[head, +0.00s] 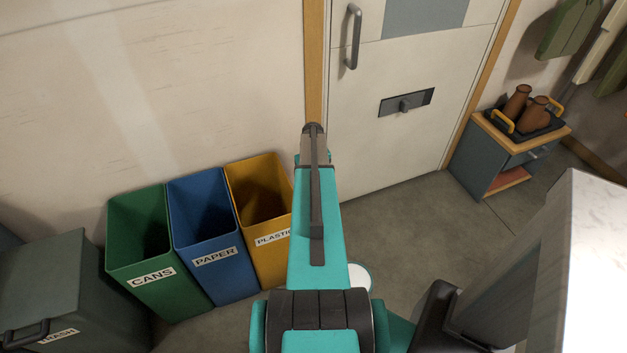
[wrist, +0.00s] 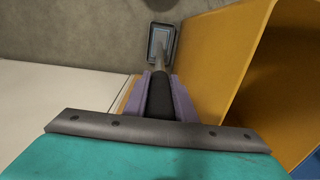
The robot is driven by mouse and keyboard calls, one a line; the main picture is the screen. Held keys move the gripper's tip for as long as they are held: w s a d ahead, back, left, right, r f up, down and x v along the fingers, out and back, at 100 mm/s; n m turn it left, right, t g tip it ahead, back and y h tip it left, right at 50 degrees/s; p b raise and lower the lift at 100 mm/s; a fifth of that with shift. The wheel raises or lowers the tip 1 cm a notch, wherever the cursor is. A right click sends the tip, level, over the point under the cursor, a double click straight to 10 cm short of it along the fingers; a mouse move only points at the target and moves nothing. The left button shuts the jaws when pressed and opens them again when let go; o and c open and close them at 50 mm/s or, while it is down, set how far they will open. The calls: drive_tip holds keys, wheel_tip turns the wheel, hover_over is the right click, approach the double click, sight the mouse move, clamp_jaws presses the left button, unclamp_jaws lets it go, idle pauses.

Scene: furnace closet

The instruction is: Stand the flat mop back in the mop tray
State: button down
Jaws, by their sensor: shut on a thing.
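My gripper (wrist: 160,88) has its purple fingers shut on the black grip of the flat mop's handle (wrist: 161,100) in the wrist view. The handle runs away from the fingers, turning to a thinner grey pole. It leads to a small rectangle on the floor, with a dark rim (wrist: 151,58) and a pale blue inside (wrist: 158,40). I cannot tell whether this is the mop head alone or the head inside the mop tray. In the head view my arm hides the mop and the fingers.
The yellow plastic bin (head: 258,187) is close beside my arm and shows in the wrist view (wrist: 215,55). Blue paper (head: 203,220) and green cans (head: 140,235) bins stand left of it. A closed door (head: 400,140) is behind. Clear floor (head: 425,230) lies right, before a small cabinet (head: 480,160).

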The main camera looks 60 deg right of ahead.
drive_tip(key=c, duration=1.5)
unclamp_jaws()
drive_tip(key=shift+r+b, duration=0.95)
drive_tip(key=shift+r, duration=5.15)
drive_tip(key=shift+s, duration=0.1)
